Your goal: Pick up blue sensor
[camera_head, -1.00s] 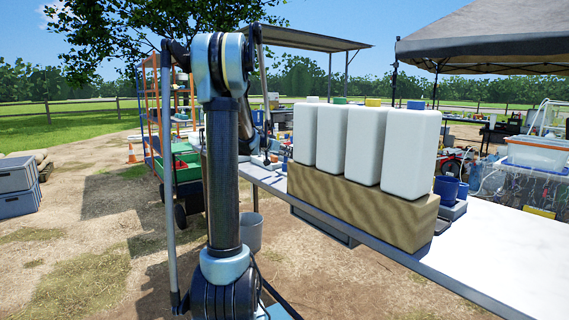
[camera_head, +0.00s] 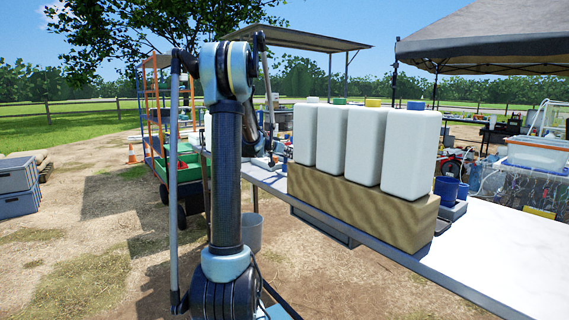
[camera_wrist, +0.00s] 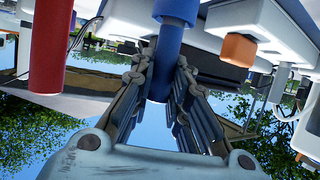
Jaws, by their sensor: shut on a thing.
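The blue sensor (camera_wrist: 167,50) is a blue cylinder with a wider cap at the top, in the middle of the wrist view. My gripper (camera_wrist: 160,82) is closed around its narrower lower part, with one finger on each side. The lower end of the sensor shows between the fingers. Whether the sensor is still seated in a holder above cannot be told. In the head view my gripper is small and hard to make out beside the table, and the blue sensor cannot be picked out there.
A red cylinder (camera_wrist: 50,45) is left of the gripper and an orange block (camera_wrist: 238,50) to its right in the wrist view. The table's right part is clear.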

